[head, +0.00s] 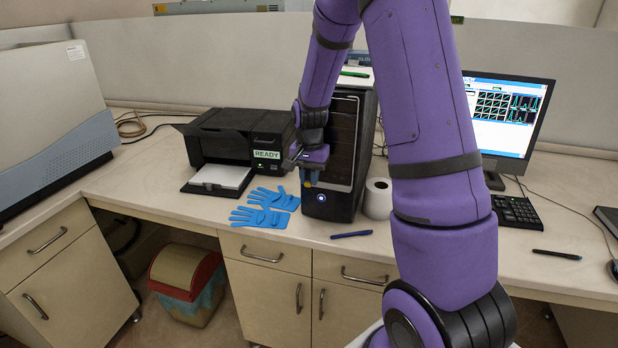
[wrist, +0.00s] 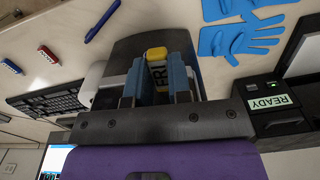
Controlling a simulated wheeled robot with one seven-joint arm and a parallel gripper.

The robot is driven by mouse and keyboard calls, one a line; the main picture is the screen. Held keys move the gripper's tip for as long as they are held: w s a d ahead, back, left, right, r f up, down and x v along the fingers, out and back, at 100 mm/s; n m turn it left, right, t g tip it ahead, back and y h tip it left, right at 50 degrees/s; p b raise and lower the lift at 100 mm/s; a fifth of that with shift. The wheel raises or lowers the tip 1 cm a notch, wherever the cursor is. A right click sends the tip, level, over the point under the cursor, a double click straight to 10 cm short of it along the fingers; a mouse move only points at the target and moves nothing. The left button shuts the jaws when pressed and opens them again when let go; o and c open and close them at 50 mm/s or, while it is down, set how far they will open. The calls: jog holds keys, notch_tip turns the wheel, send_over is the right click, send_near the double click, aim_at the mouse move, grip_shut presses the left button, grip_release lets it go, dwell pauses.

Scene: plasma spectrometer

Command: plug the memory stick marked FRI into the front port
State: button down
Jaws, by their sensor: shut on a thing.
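My gripper (head: 310,176) is in front of the black computer tower (head: 328,207), at its lower front. In the wrist view my gripper (wrist: 158,84) has its blue fingers shut on a yellow-ended memory stick (wrist: 156,54). In the head view the stick is only a small yellow spot below the fingers. The tower (wrist: 128,50) lies behind the stick in the wrist view. The front port is not visible, and I cannot tell whether the stick touches the tower.
Blue gloves (head: 265,208) and a printer marked READY (head: 235,140) are left of the tower. A blue pen (head: 351,234) lies in front. A white roll (head: 378,198) stands to the right. A red stick (wrist: 48,54) and a blue-and-red stick (wrist: 11,67) lie on the desk.

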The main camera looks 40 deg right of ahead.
jog(key=shift+w+d+r, duration=0.25)
jog(key=shift+w+d, duration=0.1)
jog(key=shift+d, duration=0.4)
dwell(0.8)
jog(key=shift+s+a+f, duration=0.15)
jog(key=shift+s+a, duration=0.05)
jog(key=shift+a, duration=0.1)
jog(key=shift+s+a+f, duration=0.1)
jog(key=shift+s+a, duration=0.2)
jog(key=shift+a, duration=0.2)
jog(key=shift+s+a, duration=0.3)
jog(key=shift+a, duration=0.2)
jog(key=shift+s+a, duration=0.6)
jog(key=shift+a, duration=0.25)
jog(key=shift+s+a, duration=0.55)
jog(key=shift+a, duration=0.25)
